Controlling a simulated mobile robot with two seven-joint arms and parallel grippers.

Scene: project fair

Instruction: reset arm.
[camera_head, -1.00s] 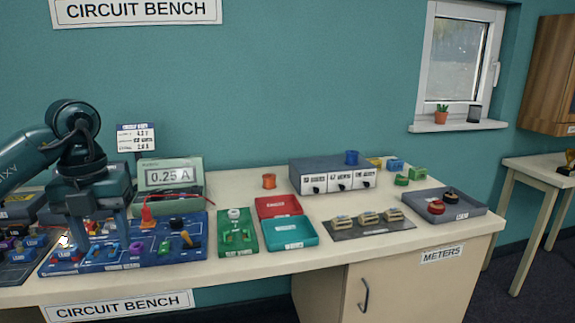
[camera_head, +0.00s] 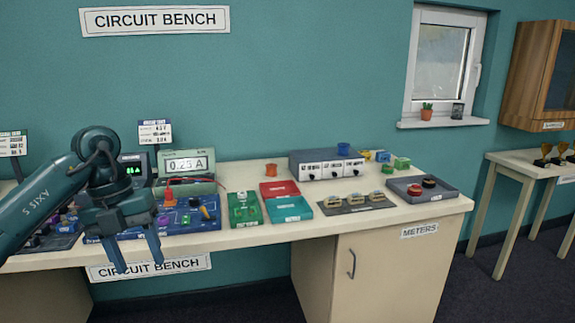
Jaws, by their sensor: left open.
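My left gripper (camera_head: 138,268) comes in from the left in the head view. Its two fingers point down, spread apart, with nothing between them. It hangs in front of the bench's front edge, over the lower circuit bench sign (camera_head: 190,265). It hides part of the blue circuit board (camera_head: 205,224) behind it. My right gripper is not in view.
The circuit bench (camera_head: 395,219) holds a meter reading 0.25 A (camera_head: 187,165), a green board (camera_head: 244,208), red (camera_head: 279,188) and teal (camera_head: 291,209) trays, a drawer box (camera_head: 325,164) and a grey tray (camera_head: 424,189). Floor right of the bench is clear.

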